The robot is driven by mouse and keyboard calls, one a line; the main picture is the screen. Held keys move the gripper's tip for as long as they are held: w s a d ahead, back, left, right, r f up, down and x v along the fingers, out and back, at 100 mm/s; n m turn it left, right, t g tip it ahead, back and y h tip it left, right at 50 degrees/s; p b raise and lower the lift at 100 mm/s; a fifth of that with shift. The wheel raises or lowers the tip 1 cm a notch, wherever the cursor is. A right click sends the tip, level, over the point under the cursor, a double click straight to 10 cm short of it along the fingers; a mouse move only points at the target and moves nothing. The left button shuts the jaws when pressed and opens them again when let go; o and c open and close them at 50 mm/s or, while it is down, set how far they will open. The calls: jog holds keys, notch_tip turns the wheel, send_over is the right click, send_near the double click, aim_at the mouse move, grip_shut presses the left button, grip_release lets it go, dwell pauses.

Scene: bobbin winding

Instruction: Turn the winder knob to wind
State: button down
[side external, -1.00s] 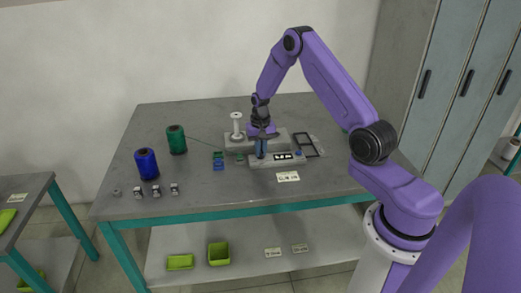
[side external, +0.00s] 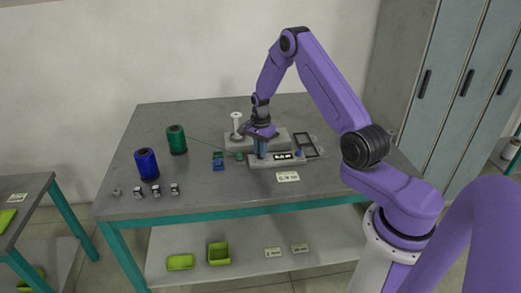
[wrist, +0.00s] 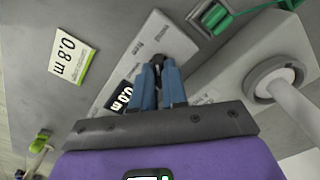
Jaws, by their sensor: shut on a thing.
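The grey winder (side external: 270,136) stands on the table, with a white upright post (side external: 237,125) at its back left. Its small display (side external: 283,156) reads 0.0 m in the wrist view (wrist: 121,97). My gripper (side external: 261,152) points down at the front part of the winder. In the wrist view, its blue fingers (wrist: 158,68) are close together on the knob, which they almost wholly hide. A green thread (side external: 205,142) runs from the green spool (side external: 176,140) toward the winder. A card (wrist: 72,54) in front of the winder reads 0.8 m.
A blue spool (side external: 147,164) and several small metal pieces (side external: 155,190) are at the table's left. The front right tabletop is clear.

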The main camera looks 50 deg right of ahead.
jog(key=shift+m, duration=0.5)
jog(key=c, duration=1.2)
grip_release()
jog(key=shift+o, duration=0.2)
notch_tip(320, 180, up, 18)
jog(key=shift+f, duration=0.25)
